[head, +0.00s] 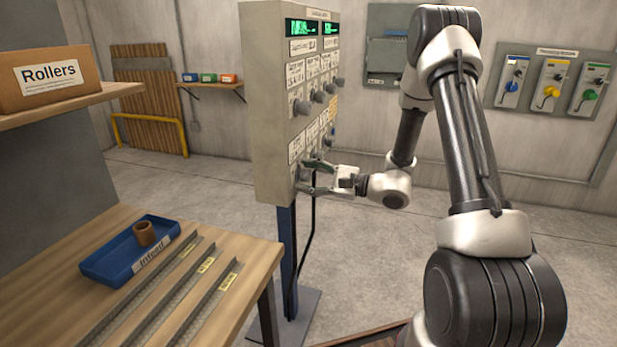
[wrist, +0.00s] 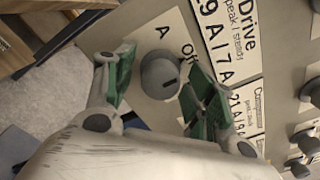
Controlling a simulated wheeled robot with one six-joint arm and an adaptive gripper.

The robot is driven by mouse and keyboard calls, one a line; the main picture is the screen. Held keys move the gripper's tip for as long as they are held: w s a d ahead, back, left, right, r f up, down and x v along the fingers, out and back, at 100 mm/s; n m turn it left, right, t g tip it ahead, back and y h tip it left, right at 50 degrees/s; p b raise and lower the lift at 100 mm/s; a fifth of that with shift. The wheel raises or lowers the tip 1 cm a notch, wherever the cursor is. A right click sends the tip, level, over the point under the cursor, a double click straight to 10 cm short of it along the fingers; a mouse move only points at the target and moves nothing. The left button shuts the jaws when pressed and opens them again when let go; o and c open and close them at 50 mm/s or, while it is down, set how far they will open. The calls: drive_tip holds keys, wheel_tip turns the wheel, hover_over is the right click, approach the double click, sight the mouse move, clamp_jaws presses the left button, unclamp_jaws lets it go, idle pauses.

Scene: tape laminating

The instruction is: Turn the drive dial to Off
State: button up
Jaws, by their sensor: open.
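The drive dial is a round grey knob (wrist: 160,74) on the control panel, seen in the wrist view below a white label reading "Drive". Its plate (wrist: 165,55) shows "Off" and an "A" mark. A short dark mark sits on the knob's face toward its lower right. My gripper (wrist: 163,85) is open, with its green-padded fingers on either side of the knob. I cannot tell whether they touch it. In the head view my gripper (head: 308,175) is at the lower left of the panel face, and the dial is hidden there.
The grey control panel (head: 262,100) stands on a blue post (head: 287,250) and carries several other knobs and green displays. A wooden bench (head: 215,225) with a blue tray (head: 105,268) and metal strips is at the left. Open floor (head: 400,270) lies right of the post.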

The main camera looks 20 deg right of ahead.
drive_tip(key=v, duration=1.2)
